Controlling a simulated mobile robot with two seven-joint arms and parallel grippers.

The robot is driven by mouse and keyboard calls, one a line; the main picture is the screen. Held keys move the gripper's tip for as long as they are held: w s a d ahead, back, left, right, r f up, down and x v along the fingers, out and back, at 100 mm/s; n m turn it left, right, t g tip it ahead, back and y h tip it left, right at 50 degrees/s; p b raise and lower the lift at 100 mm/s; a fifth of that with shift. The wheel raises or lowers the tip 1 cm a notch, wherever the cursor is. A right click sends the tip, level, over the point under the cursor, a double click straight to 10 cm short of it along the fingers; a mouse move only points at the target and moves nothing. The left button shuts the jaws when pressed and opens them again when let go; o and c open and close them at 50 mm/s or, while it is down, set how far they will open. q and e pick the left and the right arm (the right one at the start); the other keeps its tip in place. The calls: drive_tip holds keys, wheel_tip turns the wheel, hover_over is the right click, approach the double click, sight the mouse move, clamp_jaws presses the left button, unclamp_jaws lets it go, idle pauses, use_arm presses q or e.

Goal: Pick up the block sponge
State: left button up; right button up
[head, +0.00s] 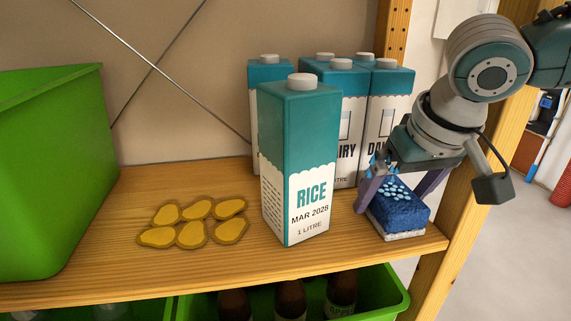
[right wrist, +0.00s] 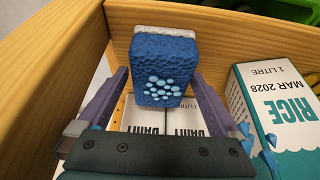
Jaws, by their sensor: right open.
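The block sponge (head: 400,209) is blue with light blue spots on top and a white bottom layer. It sits on the wooden shelf at its right front corner, beside the rice carton. In the right wrist view the sponge (right wrist: 163,62) is in the upper middle, beyond and between the fingers. My right gripper (head: 392,194) is open, with its purple fingers spread on either side of the sponge. In the right wrist view a gap shows between each finger of the gripper (right wrist: 160,80) and the sponge. My left gripper is not in view.
The rice carton (head: 298,165) stands upright just left of the sponge, with several dairy cartons (head: 390,105) behind. A shelf post (head: 465,190) rises close on the right. A yellow-brown mat (head: 193,222) and green bin (head: 50,175) are left. A lower green crate (head: 385,300) holds bottles.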

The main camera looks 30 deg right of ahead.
drive_tip(key=shift+f+p, duration=0.25)
drive_tip(key=shift+p, duration=0.05)
drive_tip(key=shift+c, duration=0.4)
drive_tip(key=c, duration=1.3)
drive_tip(key=shift+o, duration=0.2)
